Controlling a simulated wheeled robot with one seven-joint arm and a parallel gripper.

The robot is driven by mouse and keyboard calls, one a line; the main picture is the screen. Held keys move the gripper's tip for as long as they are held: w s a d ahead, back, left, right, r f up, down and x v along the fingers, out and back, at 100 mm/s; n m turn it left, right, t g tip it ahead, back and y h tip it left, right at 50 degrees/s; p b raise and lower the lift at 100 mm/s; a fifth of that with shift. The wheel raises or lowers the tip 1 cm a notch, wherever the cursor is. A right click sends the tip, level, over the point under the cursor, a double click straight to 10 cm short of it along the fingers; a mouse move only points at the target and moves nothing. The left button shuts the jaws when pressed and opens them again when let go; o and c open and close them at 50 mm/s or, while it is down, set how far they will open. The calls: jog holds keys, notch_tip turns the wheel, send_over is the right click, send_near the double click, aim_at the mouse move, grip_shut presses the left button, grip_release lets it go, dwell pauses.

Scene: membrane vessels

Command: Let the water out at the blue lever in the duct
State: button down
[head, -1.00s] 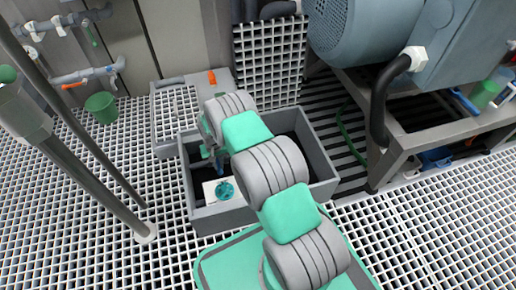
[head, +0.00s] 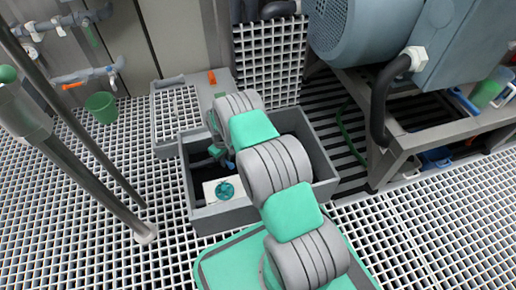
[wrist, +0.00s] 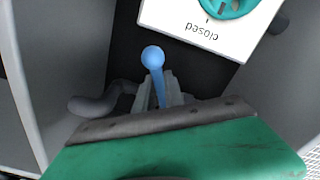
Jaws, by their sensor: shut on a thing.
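The blue lever (wrist: 153,58) shows in the wrist view, its round knob and shaft pointing away from my gripper. My gripper (wrist: 158,92) is shut on the lever's lower shaft; the grip is partly hidden by the green and grey part in front. In the head view my arm reaches into the open grey duct (head: 250,212) and hides most of the gripper. A white plate (wrist: 190,30) with a teal dial (wrist: 228,5) lies beyond the lever, with the word "closed" upside down. The dial also shows in the head view (head: 225,190).
The duct's grey walls stand close around my gripper. An orange handle (head: 212,77) sits behind the duct, and a green bucket (head: 101,107) stands at left. A pole (head: 85,150) rises on the left, and a large motor (head: 375,35) stands at right.

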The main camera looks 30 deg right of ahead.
jog(key=n, duration=0.1)
jog(key=w+d+n, duration=0.1)
jog(key=n, duration=0.1)
jog(key=d+n, duration=0.1)
jog(key=n, duration=0.1)
jog(key=shift+w+d, duration=0.2)
jog(key=shift+d, duration=0.05)
jog(key=n, duration=0.2)
jog(key=w+d+n, duration=0.1)
jog(key=n, duration=0.1)
jog(key=shift+w+d, duration=0.1)
jog(key=shift+w, duration=0.2)
jog(key=shift+s+f, duration=0.1)
jog(key=shift+s, duration=0.1)
dwell(3.4)
dwell(1.0)
